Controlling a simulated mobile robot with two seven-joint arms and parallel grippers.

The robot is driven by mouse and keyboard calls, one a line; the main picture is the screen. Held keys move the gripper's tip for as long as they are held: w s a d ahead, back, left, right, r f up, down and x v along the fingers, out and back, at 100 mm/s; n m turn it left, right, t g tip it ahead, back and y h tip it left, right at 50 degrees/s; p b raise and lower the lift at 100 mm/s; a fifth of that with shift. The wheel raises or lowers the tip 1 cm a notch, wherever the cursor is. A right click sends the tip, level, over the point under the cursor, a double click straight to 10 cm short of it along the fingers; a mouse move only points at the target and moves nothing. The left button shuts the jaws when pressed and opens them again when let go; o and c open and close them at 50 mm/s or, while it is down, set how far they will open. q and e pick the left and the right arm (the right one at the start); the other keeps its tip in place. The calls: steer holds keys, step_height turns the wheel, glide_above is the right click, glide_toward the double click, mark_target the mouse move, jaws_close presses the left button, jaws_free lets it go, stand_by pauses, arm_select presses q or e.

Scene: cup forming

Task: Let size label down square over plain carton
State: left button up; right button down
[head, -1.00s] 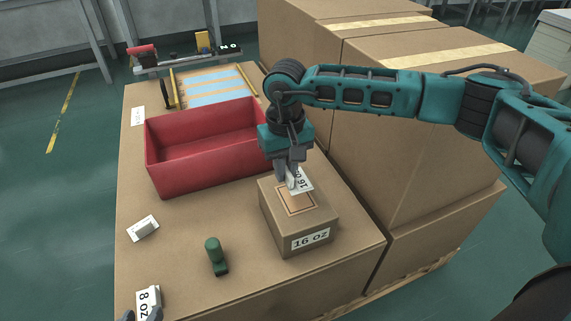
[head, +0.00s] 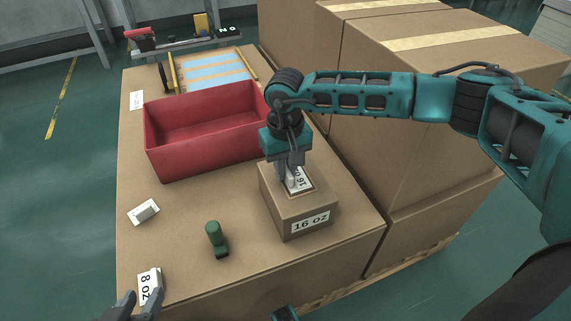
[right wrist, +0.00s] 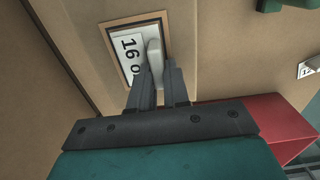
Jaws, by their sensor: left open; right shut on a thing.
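The carton (head: 270,207) stands on the cardboard-topped bench, with "16 oz" printed on its front face. A framed outline (head: 313,187) marks its top. My right gripper (head: 290,178) is shut on the upright tab of a white size label (head: 301,180) reading "16 oz". In the right wrist view the label (right wrist: 128,45) lies inside the outline, its edges about parallel to it; whether it touches the carton I cannot tell. My right gripper (right wrist: 158,82) hides its near part. My left gripper (head: 132,305) is open beside a white "8 oz" label block (head: 149,284) at the lower left.
A red bin (head: 205,150) stands behind and left of the carton. Large cartons (head: 430,130) stand close on the right.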

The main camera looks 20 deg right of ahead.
steer(key=shift+f, duration=0.2)
stand_by(0.3)
steer(key=c, duration=1.3)
jaws_free()
steer(key=shift+o, duration=1.4)
steer(key=shift+r, duration=0.1)
